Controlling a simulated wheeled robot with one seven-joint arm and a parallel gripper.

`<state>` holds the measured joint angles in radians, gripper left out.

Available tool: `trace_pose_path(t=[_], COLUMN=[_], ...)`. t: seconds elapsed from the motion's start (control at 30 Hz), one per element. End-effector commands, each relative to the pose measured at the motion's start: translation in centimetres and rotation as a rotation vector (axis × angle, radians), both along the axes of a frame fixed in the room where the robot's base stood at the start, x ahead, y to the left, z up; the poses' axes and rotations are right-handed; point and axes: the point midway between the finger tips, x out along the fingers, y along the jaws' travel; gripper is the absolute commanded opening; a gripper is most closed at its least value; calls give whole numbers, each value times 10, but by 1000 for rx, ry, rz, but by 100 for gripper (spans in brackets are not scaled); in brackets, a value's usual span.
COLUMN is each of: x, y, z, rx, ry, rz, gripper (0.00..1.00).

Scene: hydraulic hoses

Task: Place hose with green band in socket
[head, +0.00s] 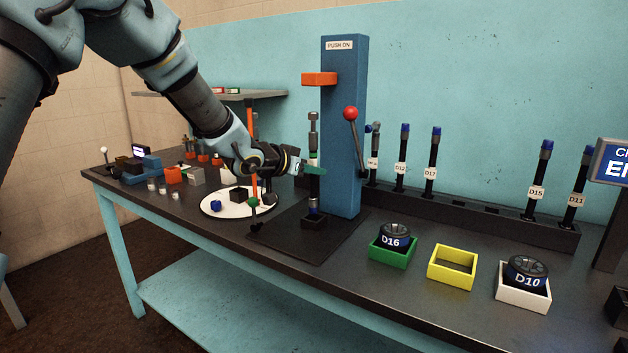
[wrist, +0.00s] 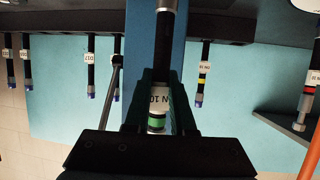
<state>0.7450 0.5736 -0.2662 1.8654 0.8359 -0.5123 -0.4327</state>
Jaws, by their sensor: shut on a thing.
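The hose with the green band (head: 313,190) stands upright in front of the blue press column (head: 342,130). My gripper (head: 313,170) is shut on it around mid-length, coming from the left. The hose's grey top fitting is below the orange press arm (head: 320,79).
A lever with a red knob (head: 350,113) is on the press's right side. Several labelled hoses stand in a black rack (head: 480,215) behind. Green (head: 392,256), yellow (head: 452,281) and white (head: 523,300) trays are at front right. A white round plate (head: 225,208) is at left.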

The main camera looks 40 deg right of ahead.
Motion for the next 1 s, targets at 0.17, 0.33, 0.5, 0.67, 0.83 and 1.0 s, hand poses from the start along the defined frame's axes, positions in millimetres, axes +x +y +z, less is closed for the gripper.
trace_pose_path(t=[0.17, 0.33, 0.5, 0.67, 0.83, 1.0], x=[0, -1, 1, 1, 0, 0], y=[-4, -4, -3, -3, -3, -3], z=[-8, -30, -34, -36, -39, -39], rx=[1, 1, -3, -2, 0, 0], ry=[2, 2, -1, -1, 0, 0], rz=[0, -1, 1, 1, 0, 0], gripper=[0, 0, 0, 0, 31, 50])
